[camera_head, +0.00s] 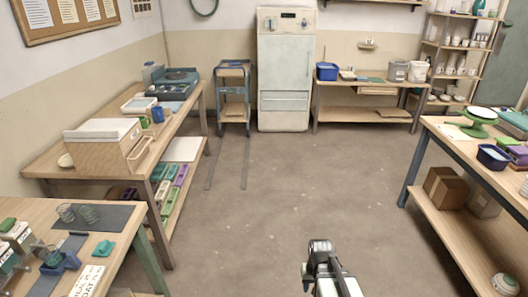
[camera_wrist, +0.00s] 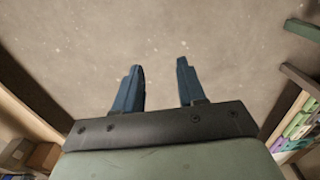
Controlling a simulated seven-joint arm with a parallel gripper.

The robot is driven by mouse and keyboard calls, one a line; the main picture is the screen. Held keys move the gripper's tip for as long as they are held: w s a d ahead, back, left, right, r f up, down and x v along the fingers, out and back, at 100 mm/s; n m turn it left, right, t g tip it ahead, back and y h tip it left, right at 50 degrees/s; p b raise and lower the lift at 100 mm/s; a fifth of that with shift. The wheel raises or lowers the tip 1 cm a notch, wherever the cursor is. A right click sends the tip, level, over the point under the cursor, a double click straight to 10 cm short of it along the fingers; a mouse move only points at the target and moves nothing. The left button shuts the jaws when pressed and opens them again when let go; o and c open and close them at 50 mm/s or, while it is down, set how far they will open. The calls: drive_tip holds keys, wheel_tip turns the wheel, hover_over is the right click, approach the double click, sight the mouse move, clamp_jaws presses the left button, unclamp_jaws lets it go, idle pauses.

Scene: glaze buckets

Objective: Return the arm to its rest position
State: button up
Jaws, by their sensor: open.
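My gripper shows in the wrist view (camera_wrist: 160,85) with its two blue fingers apart and nothing between them. Bare concrete floor lies beyond the fingertips. In the head view my arm (camera_head: 325,268) is at the bottom, right of centre, over the open floor. The fingertips cannot be made out clearly there. My gripper touches nothing that I can see.
A wooden workbench (camera_head: 55,172) with a box stands at the left, and a nearer table (camera_head: 120,240) holds glasses. A bench (camera_head: 450,140) stands at the right. A white kiln-like cabinet (camera_head: 285,75) and a bench with buckets (camera_head: 365,84) are at the back. The middle floor is clear.

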drive_tip(key=s+f+g, duration=0.3)
drive_tip(key=s+f, duration=0.7)
drive_tip(key=s, duration=0.5)
drive_tip(key=s+f+g, duration=0.3)
drive_tip(key=s+f, duration=0.7)
drive_tip(key=s, duration=0.4)
drive_tip(key=shift+s+f+g, duration=0.25)
drive_tip(key=shift+s+g, duration=0.15)
